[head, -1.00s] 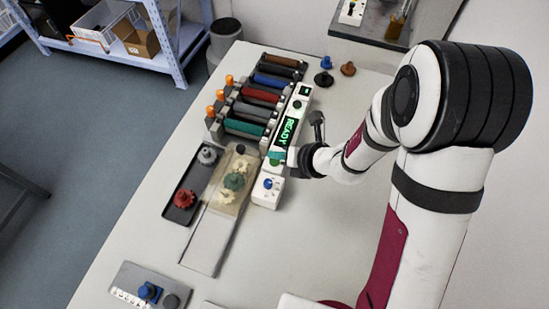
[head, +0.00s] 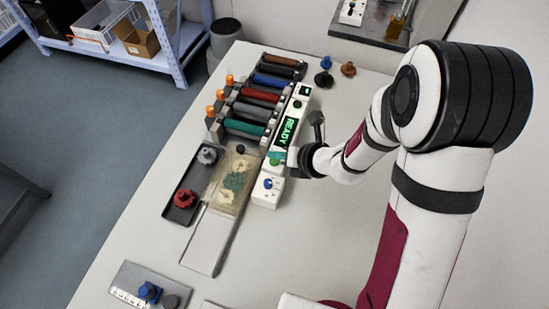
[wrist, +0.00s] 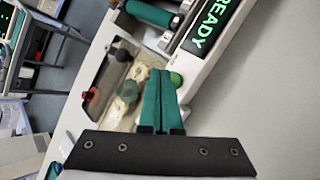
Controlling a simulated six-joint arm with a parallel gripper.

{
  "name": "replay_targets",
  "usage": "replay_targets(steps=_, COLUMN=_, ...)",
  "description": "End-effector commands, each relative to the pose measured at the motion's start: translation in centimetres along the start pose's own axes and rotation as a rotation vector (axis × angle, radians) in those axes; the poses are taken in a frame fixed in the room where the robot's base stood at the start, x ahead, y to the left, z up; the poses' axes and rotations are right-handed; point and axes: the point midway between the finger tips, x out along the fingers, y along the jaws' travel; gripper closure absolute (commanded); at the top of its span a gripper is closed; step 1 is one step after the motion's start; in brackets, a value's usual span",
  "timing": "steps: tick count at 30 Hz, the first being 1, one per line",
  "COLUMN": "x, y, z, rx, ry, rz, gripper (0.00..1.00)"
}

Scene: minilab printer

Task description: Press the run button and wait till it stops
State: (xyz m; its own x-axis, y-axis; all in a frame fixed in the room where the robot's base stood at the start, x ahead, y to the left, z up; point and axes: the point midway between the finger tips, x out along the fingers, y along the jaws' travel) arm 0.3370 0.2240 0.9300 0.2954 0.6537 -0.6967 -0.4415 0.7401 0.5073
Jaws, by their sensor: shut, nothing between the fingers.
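The printer's control strip (head: 299,115) has a lit green display reading READY (head: 288,132); the display also shows in the wrist view (wrist: 209,24). A round green button (wrist: 176,79) sits on the strip below the display. My gripper (wrist: 160,73) has its teal fingers shut together and empty. In the wrist view its tips appear right beside the green button, partly over its left edge; I cannot tell whether they touch it. In the head view my gripper (head: 281,157) is at the strip's near end, coming in from the right.
Several coloured rollers (head: 257,95) lie left of the strip. A beige bed (head: 224,201) with pale and green pieces and a dark tray (head: 180,214) with red and grey pieces are nearer. A white box with a blue knob (head: 268,184) adjoins the strip.

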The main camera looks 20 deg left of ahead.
Motion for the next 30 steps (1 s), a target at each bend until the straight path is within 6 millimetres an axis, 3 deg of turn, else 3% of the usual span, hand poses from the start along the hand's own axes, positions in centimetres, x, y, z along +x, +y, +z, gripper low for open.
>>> replay_targets(steps=30, x=0.65, y=-0.47, z=-0.47, rx=0.0, ry=0.0, rz=0.0, gripper=1.0)
